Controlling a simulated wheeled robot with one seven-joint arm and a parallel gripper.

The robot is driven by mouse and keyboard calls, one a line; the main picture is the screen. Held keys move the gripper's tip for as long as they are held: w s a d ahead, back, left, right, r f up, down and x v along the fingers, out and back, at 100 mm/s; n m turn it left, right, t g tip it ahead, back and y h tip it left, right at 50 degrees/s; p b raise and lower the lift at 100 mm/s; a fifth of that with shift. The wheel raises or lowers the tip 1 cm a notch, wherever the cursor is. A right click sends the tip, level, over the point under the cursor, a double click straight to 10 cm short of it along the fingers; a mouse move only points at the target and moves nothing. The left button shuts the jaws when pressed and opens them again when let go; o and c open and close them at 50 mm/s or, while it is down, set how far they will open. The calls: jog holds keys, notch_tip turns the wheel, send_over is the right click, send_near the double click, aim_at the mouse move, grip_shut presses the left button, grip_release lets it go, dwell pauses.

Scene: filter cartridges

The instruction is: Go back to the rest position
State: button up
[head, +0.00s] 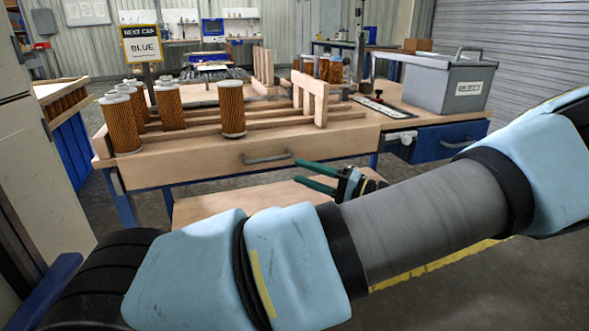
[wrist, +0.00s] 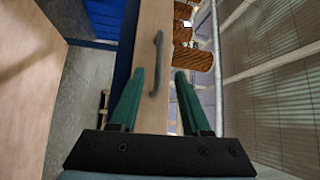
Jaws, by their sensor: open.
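My gripper (wrist: 160,80) is open, with its two green fingers apart and nothing between them. In the head view my gripper (head: 299,178) is in front of the workbench (head: 200,168), below its drawer handle (head: 267,157) and near a lower wooden board. My blue and grey arm crosses the foreground. Several brown filter cartridges stand on the bench; one (head: 231,110) stands apart near the front edge and another (head: 121,126) is at the left corner. In the wrist view, cartridges (wrist: 190,58) show beyond the bench front.
A sign (head: 142,45) reads "NEXT CAP BLUE". A grey bin (head: 453,83) labelled "REJECT" stands at the bench's right end. A wooden rack (head: 312,97) rises mid-bench. A blue drawer (head: 440,141) is under the right side. A pale cabinet is close on the left.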

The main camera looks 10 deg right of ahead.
jog(key=s+a+f+n+g+h, duration=0.1)
jog(key=s+a+f+g+h, duration=0.4)
jog(key=a, duration=0.3)
jog(key=s+a+f+n+g+h, duration=0.2)
jog(key=s+a+f+g+h, duration=0.1)
jog(key=a+g+h, duration=0.45)
jog(key=a+r+t+h+p, duration=0.1)
jog(key=r+h+p, duration=0.1)
jog(key=r+p, duration=1)
jog(key=a+r+n+t+h+p, duration=0.1)
jog(key=a+r+t+p, duration=0.1)
jog(key=r+p, duration=1.1)
notch_tip(320, 180, up, 7)
jog(key=shift+s+r+h, duration=0.1)
jog(key=shift+s+h, duration=0.25)
jog(key=shift+s, duration=0.1)
